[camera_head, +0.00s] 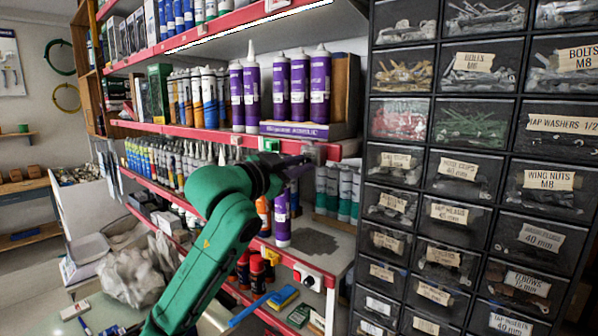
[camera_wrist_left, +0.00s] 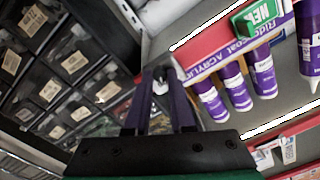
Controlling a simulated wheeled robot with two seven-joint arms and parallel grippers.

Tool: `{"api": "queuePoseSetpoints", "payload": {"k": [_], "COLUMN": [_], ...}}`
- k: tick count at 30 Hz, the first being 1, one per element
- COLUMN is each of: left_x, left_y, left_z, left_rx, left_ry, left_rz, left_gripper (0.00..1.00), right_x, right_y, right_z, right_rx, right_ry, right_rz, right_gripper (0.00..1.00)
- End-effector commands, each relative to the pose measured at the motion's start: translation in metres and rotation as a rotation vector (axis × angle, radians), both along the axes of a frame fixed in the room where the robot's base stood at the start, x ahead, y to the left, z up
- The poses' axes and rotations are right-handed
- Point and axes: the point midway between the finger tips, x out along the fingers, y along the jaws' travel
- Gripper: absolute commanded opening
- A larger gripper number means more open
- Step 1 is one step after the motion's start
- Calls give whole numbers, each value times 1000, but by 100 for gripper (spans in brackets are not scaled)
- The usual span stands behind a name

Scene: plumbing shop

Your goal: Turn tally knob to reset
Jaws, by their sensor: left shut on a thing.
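A small grey tally counter (camera_head: 314,151) sits on the red front edge of the middle shelf, near its right end. My left gripper (camera_head: 304,160) reaches it from the left with dark fingers. In the left wrist view, my left gripper (camera_wrist_left: 160,76) is shut on a small pale grey knob (camera_wrist_left: 160,86) between the fingertips. The fingers hide most of the knob and of the counter's face, so no reading shows. My right gripper is not in view.
Purple cartridges (camera_head: 297,88) stand on the middle shelf (camera_head: 345,148) above my gripper. A green tag (camera_head: 268,144) is on the shelf edge to the left. A drawer cabinet (camera_head: 480,130) stands close on the right.

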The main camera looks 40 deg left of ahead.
Motion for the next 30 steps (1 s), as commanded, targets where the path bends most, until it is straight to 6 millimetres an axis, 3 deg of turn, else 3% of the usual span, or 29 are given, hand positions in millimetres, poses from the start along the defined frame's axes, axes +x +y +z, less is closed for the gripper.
{"api": "queuePoseSetpoints", "payload": {"k": [30], "left_x": [-1], "left_y": [0], "left_z": [-2], "left_rx": [950], "left_ry": [17], "left_rz": [2], "left_gripper": [0], "right_x": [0], "right_y": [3], "right_z": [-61], "right_rx": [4], "right_ry": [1], "right_rz": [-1], "right_gripper": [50]}}
